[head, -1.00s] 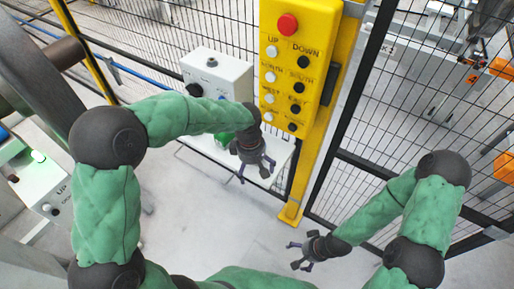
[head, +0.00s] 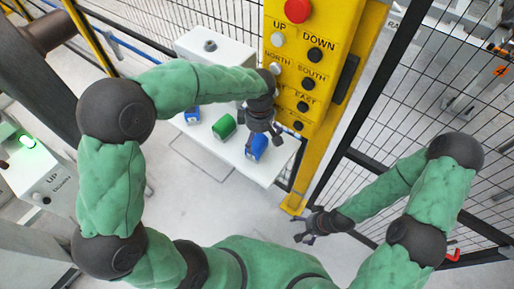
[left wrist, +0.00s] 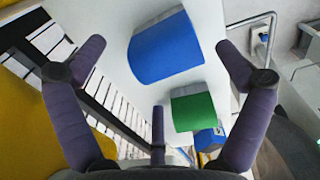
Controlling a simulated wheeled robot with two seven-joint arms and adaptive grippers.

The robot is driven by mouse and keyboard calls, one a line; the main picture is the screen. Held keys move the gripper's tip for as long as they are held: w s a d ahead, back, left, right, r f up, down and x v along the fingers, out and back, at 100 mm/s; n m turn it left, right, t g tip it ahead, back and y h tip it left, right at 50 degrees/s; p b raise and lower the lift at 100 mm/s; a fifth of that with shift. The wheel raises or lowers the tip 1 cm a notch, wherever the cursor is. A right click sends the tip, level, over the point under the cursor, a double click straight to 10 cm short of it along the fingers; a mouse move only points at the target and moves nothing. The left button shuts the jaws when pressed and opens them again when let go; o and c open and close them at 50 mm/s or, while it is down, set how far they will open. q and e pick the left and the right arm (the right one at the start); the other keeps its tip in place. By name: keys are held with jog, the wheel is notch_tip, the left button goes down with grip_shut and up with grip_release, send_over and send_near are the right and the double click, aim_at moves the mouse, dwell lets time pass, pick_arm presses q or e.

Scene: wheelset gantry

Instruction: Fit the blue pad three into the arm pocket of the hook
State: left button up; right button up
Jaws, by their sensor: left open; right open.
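A blue pad (head: 258,147) lies at the right end of a white table, just below my left gripper (head: 262,126). In the left wrist view this blue pad (left wrist: 166,50) is largest, between the spread fingers and apart from them. A second blue pad (head: 193,113) lies at the table's left; it also shows in the left wrist view (left wrist: 208,140). I cannot read which pad is number three. My left gripper is open and empty. My right gripper (head: 310,229) is open and empty, low over the floor. I cannot make out the hook or its arm pocket.
A green pad (head: 224,126) lies between the blue pads on the white table (head: 240,165). A yellow button pendant (head: 296,60) on a yellow post stands close right of my left gripper. Mesh fencing (head: 400,110) closes the right side.

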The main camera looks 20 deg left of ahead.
aim_at(258, 146)
pick_arm(q)
jog(key=f+b, duration=0.1)
jog(key=f, duration=0.1)
jog(key=f+b, duration=0.1)
jog(key=f, duration=0.2)
jog(key=shift+s+a+f, duration=0.15)
jog(key=shift+a+f, duration=0.05)
jog(key=shift+f, duration=0.1)
jog(key=shift+r, duration=0.1)
jog(key=c, duration=1.8)
